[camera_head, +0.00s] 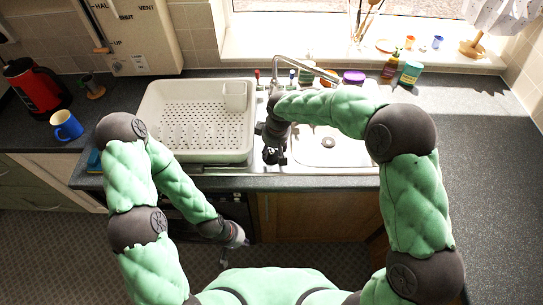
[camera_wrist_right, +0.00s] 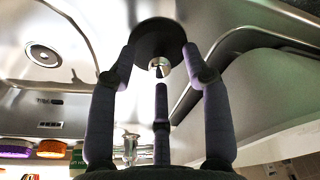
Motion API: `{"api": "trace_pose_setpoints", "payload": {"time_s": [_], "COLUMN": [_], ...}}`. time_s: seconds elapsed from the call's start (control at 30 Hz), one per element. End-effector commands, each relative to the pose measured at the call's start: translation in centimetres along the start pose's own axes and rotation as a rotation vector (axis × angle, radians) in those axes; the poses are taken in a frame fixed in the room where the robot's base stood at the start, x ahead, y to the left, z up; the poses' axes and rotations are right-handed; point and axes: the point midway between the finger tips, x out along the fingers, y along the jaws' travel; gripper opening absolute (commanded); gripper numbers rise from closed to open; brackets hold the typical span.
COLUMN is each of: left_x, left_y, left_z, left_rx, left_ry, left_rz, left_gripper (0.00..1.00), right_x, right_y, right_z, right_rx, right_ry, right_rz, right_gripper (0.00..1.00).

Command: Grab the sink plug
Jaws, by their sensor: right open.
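The sink plug (camera_wrist_right: 158,40) is a black disc with a small metal knob, seen in the right wrist view just past my right fingertips. My right gripper (camera_wrist_right: 160,70) is open, with fingers to the left and right of the knob and one below it. I cannot tell whether any finger touches the plug. In the head view my right gripper (camera_head: 273,153) points down at the left edge of the sink (camera_head: 315,156) and hides the plug. My left gripper (camera_head: 230,250) hangs low in front of the cupboards, away from the sink; its jaws are too small to read.
A white dish rack (camera_head: 248,150) stands close to the left of my right gripper. The tap (camera_head: 300,64) arches behind it. Several bottles, including a green one (camera_head: 411,73), stand behind the sink. The right counter (camera_head: 480,140) is clear.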

Motion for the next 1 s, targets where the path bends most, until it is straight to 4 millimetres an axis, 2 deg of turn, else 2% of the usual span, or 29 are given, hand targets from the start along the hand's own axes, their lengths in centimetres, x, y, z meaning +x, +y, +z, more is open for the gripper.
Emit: {"api": "trace_pose_setpoints", "payload": {"time_s": [0.1,0.27,0.3,0.47,0.83,1.0], "left_x": [0.2,0.2,0.1,0.1,0.1,0.0], "left_y": [-0.1,-0.1,-0.1,-0.1,-0.1,0.0], "left_z": [0.0,0.0,0.0,0.0,0.0,0.0], "left_rx": [0.0,0.0,0.0,0.0,0.0,0.0], "left_ry": [0.0,0.0,0.0,0.0,0.0,0.0], "left_rz": [0.0,0.0,0.0,0.0,0.0,0.0], "left_gripper": [0.0,0.0,0.0,0.0,0.0,0.0], "right_x": [0.9,0.9,0.9,0.9,0.8,0.0], "right_y": [0.0,0.0,0.0,0.0,0.0,0.1], "right_z": [0.0,0.0,0.0,0.0,0.0,-0.2], "right_rx": [0.0,0.0,0.0,0.0,0.0,0.001], "right_ry": [0.0,0.001,0.001,0.001,0.001,0.003], "right_rz": [0.0,0.001,0.001,0.001,0.001,0.002], "right_gripper": [0.49,0.49,0.46,0.01,0.0,0.0]}}
